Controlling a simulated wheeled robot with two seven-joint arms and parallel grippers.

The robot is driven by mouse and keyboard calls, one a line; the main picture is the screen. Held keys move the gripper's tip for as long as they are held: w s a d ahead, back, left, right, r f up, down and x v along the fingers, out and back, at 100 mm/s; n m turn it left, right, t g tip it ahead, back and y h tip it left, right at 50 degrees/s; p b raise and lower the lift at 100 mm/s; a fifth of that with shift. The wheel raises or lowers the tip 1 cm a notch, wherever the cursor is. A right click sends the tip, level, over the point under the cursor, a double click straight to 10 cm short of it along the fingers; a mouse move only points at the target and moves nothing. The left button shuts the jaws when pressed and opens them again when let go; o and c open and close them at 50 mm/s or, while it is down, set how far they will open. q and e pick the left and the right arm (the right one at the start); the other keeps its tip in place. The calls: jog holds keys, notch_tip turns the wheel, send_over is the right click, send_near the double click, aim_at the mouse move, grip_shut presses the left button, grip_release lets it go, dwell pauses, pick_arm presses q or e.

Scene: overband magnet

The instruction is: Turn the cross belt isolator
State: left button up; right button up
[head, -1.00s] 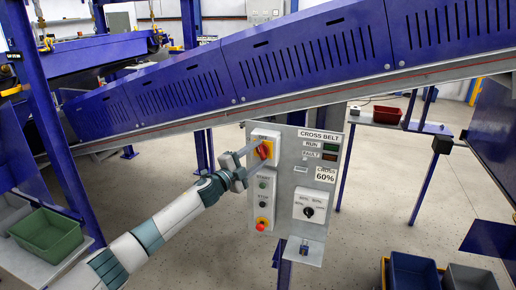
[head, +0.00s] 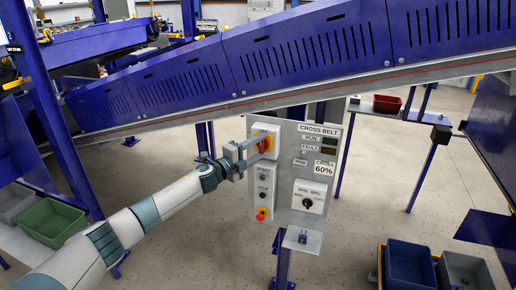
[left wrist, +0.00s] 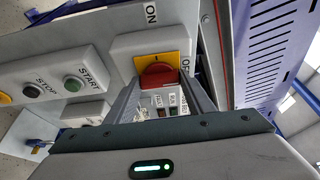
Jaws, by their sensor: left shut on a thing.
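The cross belt isolator is a red knob (left wrist: 158,76) on a yellow plate (left wrist: 146,61), set in a grey box with ON and OFF lettering. My right gripper is in neither view.
Below the isolator are a green START button (head: 263,177), a STOP button (head: 262,195) and a red emergency button (head: 262,214). A speed dial (head: 308,203) sits to the right. The blue conveyor (head: 285,75) runs behind the panel. Bins stand at lower left and right.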

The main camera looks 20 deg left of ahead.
pick_arm(q)
jog(key=o, duration=1.1)
jog(key=shift+c, duration=0.2)
jog(key=shift+s, duration=0.1)
jog(key=b+v, duration=0.6)
jog(key=v, duration=1.1)
jog(key=shift+b, duration=0.3)
jog(key=shift+a+f, duration=0.1)
